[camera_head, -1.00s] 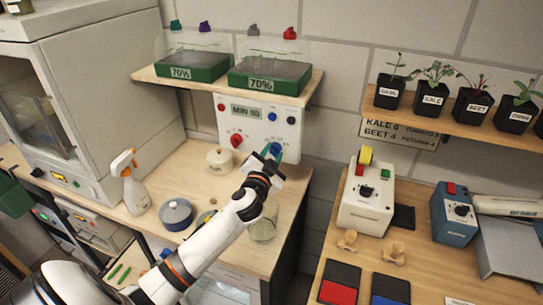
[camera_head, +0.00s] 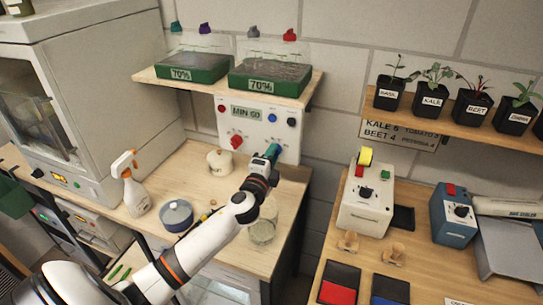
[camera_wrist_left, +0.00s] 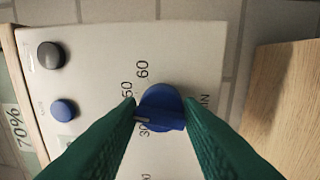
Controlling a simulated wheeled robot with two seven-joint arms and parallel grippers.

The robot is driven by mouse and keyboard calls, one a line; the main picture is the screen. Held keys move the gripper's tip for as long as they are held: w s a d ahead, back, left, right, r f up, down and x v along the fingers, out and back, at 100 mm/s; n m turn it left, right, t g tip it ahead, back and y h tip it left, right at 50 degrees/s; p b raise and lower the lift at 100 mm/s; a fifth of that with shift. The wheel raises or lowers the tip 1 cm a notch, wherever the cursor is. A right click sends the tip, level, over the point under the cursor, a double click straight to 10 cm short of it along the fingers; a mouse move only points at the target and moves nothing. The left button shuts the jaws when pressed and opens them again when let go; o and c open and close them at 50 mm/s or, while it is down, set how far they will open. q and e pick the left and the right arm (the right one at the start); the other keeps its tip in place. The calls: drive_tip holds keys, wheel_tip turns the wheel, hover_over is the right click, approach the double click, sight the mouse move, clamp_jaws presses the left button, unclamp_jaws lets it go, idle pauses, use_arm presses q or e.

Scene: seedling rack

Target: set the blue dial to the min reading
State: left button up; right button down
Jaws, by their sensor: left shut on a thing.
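The white control panel (camera_head: 285,118) stands on the wooden bench under the left shelf. My left gripper (camera_head: 272,152) reaches its lower right part and hides the blue dial in the head view. In the left wrist view the blue dial (camera_wrist_left: 160,108) sits between the green fingertips (camera_wrist_left: 162,110), which are shut on it. The dial's pale mark points left, close to the printed 30. The numbers 50 and 60 show above it, and a partly covered label ending in "IN" is at its right. My right gripper is not in view.
A red knob (camera_head: 236,142) and a display reading MIN 60 (camera_head: 246,112) are on the same panel. A glass jar (camera_head: 262,230), a blue-grey pot (camera_head: 176,215) and a spray bottle (camera_head: 132,185) stand on the bench around my arm.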

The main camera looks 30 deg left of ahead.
use_arm(q)
drive_tip(key=shift+f+m, duration=0.2)
drive_tip(key=shift+m, duration=0.6)
drive_tip(key=shift+d, duration=0.1)
drive_tip(key=o, duration=0.9)
drive_tip(key=shift+o, duration=0.2)
drive_tip(key=shift+r, duration=0.1)
